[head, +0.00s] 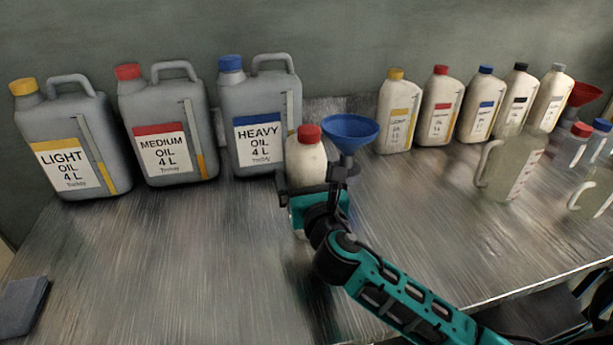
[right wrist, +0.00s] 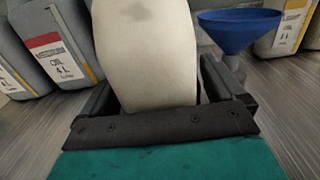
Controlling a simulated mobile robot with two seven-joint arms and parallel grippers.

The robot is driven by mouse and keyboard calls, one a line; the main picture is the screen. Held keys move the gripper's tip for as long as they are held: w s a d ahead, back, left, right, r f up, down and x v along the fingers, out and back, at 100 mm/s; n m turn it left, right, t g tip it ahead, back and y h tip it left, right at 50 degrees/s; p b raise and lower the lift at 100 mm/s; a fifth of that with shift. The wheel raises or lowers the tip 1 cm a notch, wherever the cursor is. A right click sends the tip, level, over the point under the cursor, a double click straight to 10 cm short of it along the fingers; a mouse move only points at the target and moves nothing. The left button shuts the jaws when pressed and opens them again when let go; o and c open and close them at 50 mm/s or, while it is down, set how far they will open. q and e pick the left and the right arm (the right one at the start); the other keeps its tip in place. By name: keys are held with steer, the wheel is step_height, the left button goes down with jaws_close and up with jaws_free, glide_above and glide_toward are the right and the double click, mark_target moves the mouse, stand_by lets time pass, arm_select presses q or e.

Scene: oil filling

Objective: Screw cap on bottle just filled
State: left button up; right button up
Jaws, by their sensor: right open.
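A cream bottle (head: 306,163) stands near the table's middle with a red cap (head: 309,133) on its top. I cannot tell how tight the cap sits. My right gripper (head: 312,187) is at the bottle's lower body, its jaws on either side, and is open. In the right wrist view the bottle (right wrist: 148,50) rises between the jaws (right wrist: 155,88), with its top out of frame. The gripper hides the bottle's lower part in the head view.
A blue funnel (head: 350,130) is just right of the bottle. Grey canisters of light (head: 62,130), medium (head: 165,120) and heavy oil (head: 262,105) stand at the back left. Several small bottles (head: 440,108) and a clear jug (head: 512,165) stand right.

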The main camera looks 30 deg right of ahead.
steer(key=shift+r, duration=0.15)
steer(key=v, duration=1.2)
stand_by(0.3)
